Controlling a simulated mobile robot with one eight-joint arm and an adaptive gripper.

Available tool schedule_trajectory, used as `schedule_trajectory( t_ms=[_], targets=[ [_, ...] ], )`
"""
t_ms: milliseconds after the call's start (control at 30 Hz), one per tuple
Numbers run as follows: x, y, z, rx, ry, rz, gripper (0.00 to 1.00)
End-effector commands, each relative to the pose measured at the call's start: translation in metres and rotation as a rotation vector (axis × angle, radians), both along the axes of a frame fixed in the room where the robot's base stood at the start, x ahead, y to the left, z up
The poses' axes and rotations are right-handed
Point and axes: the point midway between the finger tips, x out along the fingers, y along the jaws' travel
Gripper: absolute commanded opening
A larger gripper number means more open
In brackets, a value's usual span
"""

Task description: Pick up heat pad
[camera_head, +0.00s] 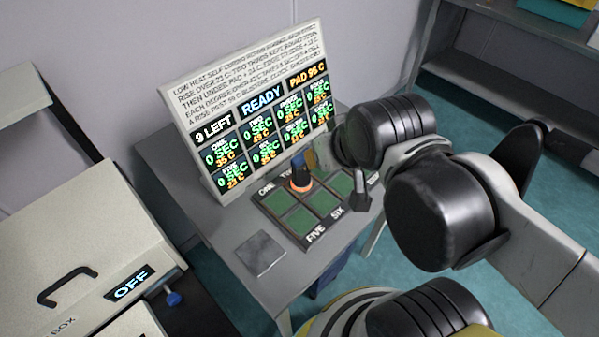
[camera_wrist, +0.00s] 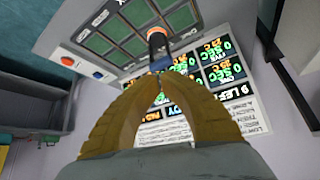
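I take the heat pad to be the dark upright handle with an orange ring at its base (camera_head: 300,178). It stands on the dark board with green numbered squares (camera_head: 292,221), among the back squares. In the wrist view, the handle (camera_wrist: 158,50) shows just beyond my fingertips. My gripper (camera_wrist: 160,82) has its yellow fingers drawn together at the tips, with nothing clearly held between them. In the head view, my wrist hides most of the gripper, to the right of the handle.
A display sign (camera_head: 250,105) stands behind the board, reading READY, 9 LEFT and PAD 95 C. A grey square plate (camera_head: 261,253) lies at the front left of the table. A box marked OFF (camera_head: 75,245) stands at left. Shelving (camera_head: 510,85) is at the back right.

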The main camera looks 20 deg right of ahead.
Motion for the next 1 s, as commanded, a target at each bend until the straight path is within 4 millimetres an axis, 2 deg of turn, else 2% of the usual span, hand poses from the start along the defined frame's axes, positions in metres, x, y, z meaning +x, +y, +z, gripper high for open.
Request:
schedule_trajectory(
  t_ms=[367,467,633,800,1000],
  targets=[
    [0.000,0.000,0.000,0.000,0.000,0.000,0.00],
    [0.001,0.000,0.000,-0.001,0.002,0.002,0.28],
    [0.011,0.000,0.008,-0.018,0.051,0.027,0.79],
    [0.035,0.001,0.015,-0.056,0.169,0.096,0.79],
    [0.066,0.001,0.007,-0.094,0.319,0.191,0.79]
  ],
)
